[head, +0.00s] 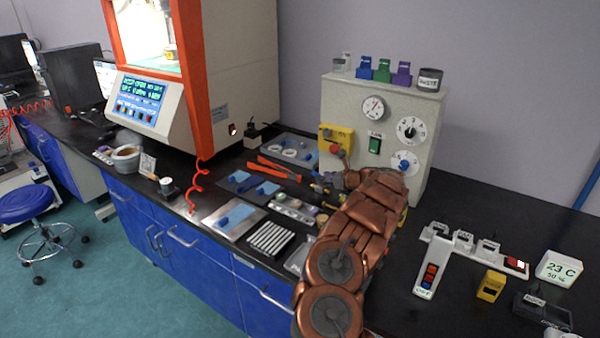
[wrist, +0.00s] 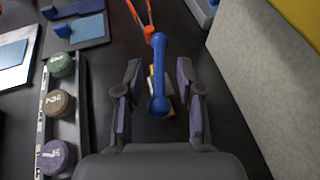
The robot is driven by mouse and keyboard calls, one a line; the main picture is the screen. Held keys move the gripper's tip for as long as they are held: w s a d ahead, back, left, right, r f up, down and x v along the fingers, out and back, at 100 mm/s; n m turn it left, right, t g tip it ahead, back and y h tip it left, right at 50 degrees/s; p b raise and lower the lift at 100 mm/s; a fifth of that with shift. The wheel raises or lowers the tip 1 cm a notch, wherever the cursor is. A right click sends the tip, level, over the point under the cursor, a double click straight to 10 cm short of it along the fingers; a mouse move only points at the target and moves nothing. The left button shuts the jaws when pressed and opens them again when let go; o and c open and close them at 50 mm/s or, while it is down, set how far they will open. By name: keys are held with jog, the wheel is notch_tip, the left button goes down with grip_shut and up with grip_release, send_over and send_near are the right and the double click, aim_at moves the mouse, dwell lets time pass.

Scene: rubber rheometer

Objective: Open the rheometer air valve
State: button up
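A blue lever with rounded ends (wrist: 158,72), which looks like the air valve's handle, lies lengthwise between my gripper's fingers in the wrist view. A small yellowish part, probably the valve body, shows partly beneath it. My gripper (wrist: 158,88) is open, with one finger on each side of the lever and a visible gap on both sides. In the head view my gripper (head: 331,186) is low at the front left of the grey instrument cabinet (head: 396,108), and my copper-coloured arm hides much of that area. I cannot make out the lever clearly there.
The grey cabinet wall (wrist: 245,85) rises close on the right in the wrist view. A rack with labelled round samples (wrist: 60,104) stands to the left. Orange-handled tools (head: 279,168) lie behind. The rheometer (head: 195,75) is further left. The black counter right of my arm has clear patches.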

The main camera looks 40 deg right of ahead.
jog(key=shift+w+a+r+m+h+b, duration=0.1)
jog(key=shift+a+m+h+b, duration=0.15)
jog(key=shift+m+h+b, duration=0.55)
jog(key=shift+a+m+h+b, duration=0.1)
jog(key=shift+m+h+b, duration=0.4)
jog(key=shift+h, duration=0.2)
